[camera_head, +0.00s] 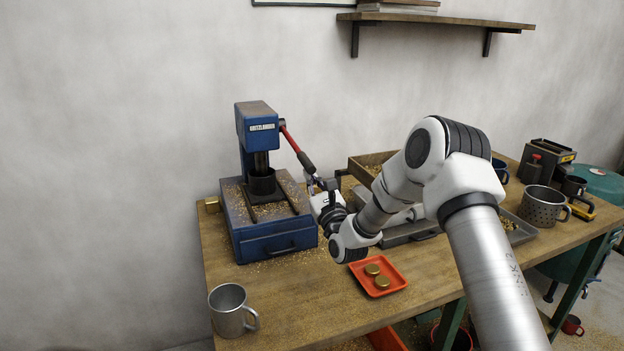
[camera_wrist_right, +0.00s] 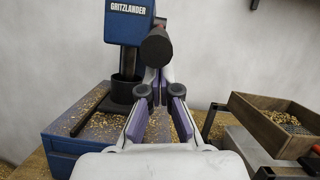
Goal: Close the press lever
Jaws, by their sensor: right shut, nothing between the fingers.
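The blue press (camera_head: 257,130) stands at the back left of the table. Its red lever (camera_head: 290,138) slopes down to the right and ends in a black grip (camera_head: 305,161). My right gripper (camera_head: 315,184) is just below the grip's end, to the right of the press; it is shut and empty. In the right wrist view the round black grip end (camera_wrist_right: 156,46) is just above the fingertips (camera_wrist_right: 158,80). I cannot tell whether they touch it. My left gripper is not in view.
An orange tray (camera_head: 391,287) with brass discs lies in front of my right wrist. A metal mug (camera_head: 230,309) stands at the front left. A wooden box (camera_wrist_right: 261,128) is right of my gripper. The table front between mug and tray is clear.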

